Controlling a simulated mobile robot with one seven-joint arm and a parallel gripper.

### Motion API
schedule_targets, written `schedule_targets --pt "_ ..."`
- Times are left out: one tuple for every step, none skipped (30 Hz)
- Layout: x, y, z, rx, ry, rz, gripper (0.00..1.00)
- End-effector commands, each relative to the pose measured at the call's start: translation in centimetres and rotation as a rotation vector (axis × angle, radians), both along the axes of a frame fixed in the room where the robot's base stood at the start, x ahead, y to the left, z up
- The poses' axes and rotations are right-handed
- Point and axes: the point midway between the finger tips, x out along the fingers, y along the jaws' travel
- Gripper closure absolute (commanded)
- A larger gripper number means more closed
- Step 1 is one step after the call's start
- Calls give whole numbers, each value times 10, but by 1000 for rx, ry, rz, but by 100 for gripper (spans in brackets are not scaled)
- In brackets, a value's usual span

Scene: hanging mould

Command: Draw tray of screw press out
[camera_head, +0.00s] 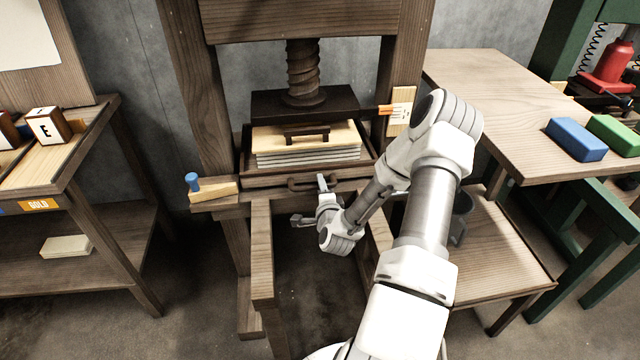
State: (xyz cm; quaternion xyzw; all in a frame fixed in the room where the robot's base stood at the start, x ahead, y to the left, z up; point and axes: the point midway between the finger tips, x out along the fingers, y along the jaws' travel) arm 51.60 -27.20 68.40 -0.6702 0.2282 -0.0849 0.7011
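The wooden screw press stands in the middle, with a thick screw (303,72) above a dark pressing plate (270,104). Its tray (262,180) sits under the plate and holds a stack of pale sheets (310,158) with a board on top. A dark bar handle (299,183) is on the tray's front. My gripper (323,181) is at the right part of this handle, with a pale finger showing against it. I cannot tell whether it touches or grips the handle; the fingers are small and partly hidden.
Wooden rails (262,240) run forward below the tray. A ledge with a blue peg (193,182) is at the left. A workbench (500,100) with blue (576,139) and green blocks is at the right. A shelf table (90,130) stands left. Floor between the rails is clear.

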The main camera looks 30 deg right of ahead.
Motion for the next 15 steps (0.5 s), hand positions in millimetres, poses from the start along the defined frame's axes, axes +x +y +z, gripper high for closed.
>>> schedule_targets --pt "0 0 0 0 0 0 66" --pt "0 0 0 0 0 0 66" --pt "0 0 0 0 0 0 66" --pt "0 0 0 0 0 0 66" --pt "0 0 0 0 0 0 66" --pt "0 0 0 0 0 0 66" --pt "0 0 0 0 0 0 66" --pt "0 0 0 0 0 0 66" --pt "0 0 0 0 0 0 69" --pt "0 0 0 0 0 -1 74" --pt "0 0 0 0 0 -1 80" --pt "0 0 0 0 0 -1 87" --pt "0 0 0 0 0 0 92" --pt "0 0 0 0 0 0 98" --pt "0 0 0 0 0 0 100"
